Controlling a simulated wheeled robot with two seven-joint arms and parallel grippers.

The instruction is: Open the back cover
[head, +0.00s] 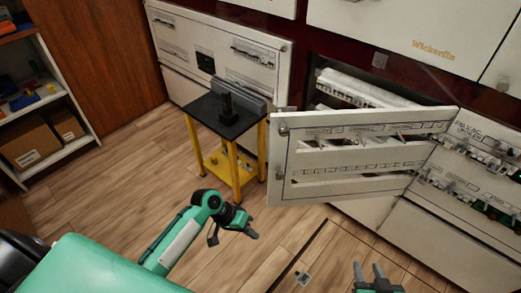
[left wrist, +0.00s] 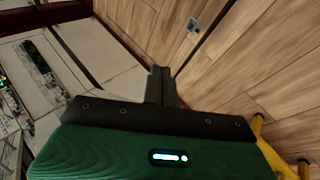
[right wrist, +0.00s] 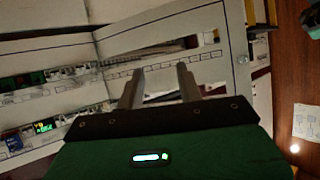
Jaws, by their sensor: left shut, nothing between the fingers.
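A white slotted cover (head: 345,142) stands swung out from the cabinet on the right in the head view. Its free edge points left and it has a latch near its upper left corner. It also shows in the right wrist view (right wrist: 215,48). My left gripper (head: 255,235) is shut and empty, below and left of the cover, apart from it. In the left wrist view its fingers (left wrist: 160,70) are together. My right gripper (head: 367,266) is open and empty, low in front of the cover. In the right wrist view its parted fingers (right wrist: 161,68) overlap the cover; contact is not visible.
Breaker rows (head: 480,150) show in the open cabinet at the right. A yellow-legged table (head: 222,117) with a black top stands left of the cover. A shelf (head: 75,95) is at far left. The wooden floor (head: 120,175) between is clear.

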